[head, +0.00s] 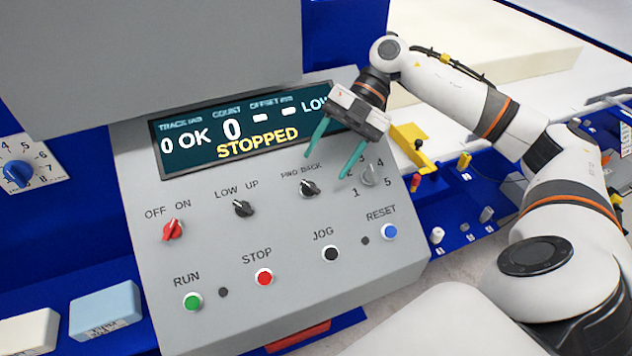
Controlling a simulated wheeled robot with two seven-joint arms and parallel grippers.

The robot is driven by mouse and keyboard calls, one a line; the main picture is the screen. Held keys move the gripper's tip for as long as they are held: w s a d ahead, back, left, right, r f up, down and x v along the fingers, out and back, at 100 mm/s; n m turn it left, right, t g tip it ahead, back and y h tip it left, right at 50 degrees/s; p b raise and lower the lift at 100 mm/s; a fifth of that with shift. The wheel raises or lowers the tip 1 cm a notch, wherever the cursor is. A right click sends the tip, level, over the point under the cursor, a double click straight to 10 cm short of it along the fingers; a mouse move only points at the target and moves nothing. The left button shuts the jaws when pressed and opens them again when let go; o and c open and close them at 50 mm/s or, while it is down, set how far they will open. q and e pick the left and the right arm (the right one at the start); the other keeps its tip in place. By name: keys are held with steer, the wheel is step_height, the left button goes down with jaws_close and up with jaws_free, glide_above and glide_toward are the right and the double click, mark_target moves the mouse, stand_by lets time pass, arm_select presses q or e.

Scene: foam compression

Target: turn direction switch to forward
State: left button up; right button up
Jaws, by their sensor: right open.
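The direction switch (309,188) is a black rotary knob under the label "FWD BACK" on the grey control panel (150,255). Its pointer is small and I cannot tell for sure which way it is set. My right gripper (329,168) hangs just above it from the upper right, with its two green fingers apart and empty. One finger is up and left of the knob, the other up and right of it. The fingers do not appear to touch the knob. The display (245,132) reads "STOPPED". My left gripper is not in view.
A red OFF/ON knob (172,230), a black LOW/UP knob (243,208) and a numbered dial (371,175) flank the switch. Below are the RUN (192,302), STOP (264,277), JOG (330,254) and RESET (389,231) buttons. A blue-knobbed dial (17,173) is at left.

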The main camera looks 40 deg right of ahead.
steer(key=v, duration=0.5)
steer(key=shift+b, duration=0.4)
